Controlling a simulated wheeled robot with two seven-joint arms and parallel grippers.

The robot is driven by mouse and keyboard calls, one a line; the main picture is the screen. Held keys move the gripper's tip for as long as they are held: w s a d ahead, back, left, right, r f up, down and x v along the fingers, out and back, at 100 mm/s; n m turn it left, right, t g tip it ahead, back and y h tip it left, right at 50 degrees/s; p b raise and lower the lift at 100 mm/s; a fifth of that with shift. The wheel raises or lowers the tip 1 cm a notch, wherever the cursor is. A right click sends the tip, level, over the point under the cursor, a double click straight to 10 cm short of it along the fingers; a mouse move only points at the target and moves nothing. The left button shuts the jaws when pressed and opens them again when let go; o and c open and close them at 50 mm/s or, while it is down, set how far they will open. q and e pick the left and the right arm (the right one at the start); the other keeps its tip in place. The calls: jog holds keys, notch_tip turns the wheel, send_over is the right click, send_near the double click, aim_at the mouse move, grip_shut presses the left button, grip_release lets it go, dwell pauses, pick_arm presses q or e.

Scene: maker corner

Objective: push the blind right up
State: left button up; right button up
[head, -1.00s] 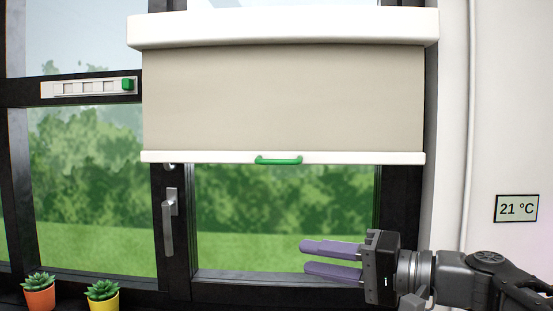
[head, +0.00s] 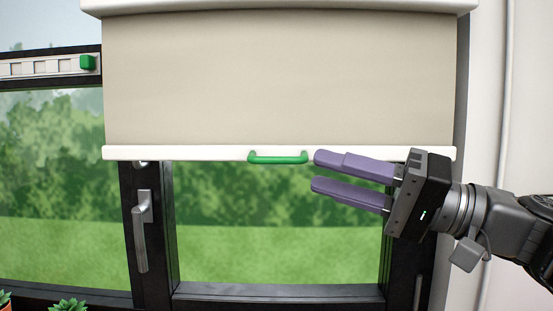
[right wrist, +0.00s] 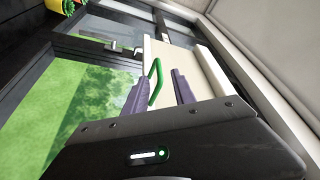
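The beige blind (head: 280,80) hangs partly down over the window. Its white bottom bar (head: 200,153) carries a green handle (head: 278,158) near the middle. My right gripper (head: 315,172) is open and empty just right of the handle, its purple fingers pointing left. The upper finger is near the handle's height and the lower one below the bar. In the right wrist view the handle (right wrist: 155,82) appears between the open fingers (right wrist: 161,72). I cannot tell whether any finger touches it. My left gripper is not in view.
The blind's white casing (head: 280,5) is at the top. A white strip with a green knob (head: 88,62) is at the left. A metal window handle (head: 143,228) stands below the bar. Potted succulents (head: 68,305) sit at the bottom left. A pale pipe (head: 507,90) runs along the right wall.

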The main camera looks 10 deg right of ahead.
aim_at(287, 162)
jog(key=shift+w+a, duration=0.3)
jog(key=shift+w, duration=0.1)
jog(key=p+x, duration=0.2)
jog(key=x, duration=0.4)
jog(key=shift+r, duration=0.1)
jog(key=shift+w+a+p, duration=0.3)
jog(key=shift+a+p, duration=0.05)
jog(key=shift+a, duration=0.1)
grip_shut()
dwell(0.7)
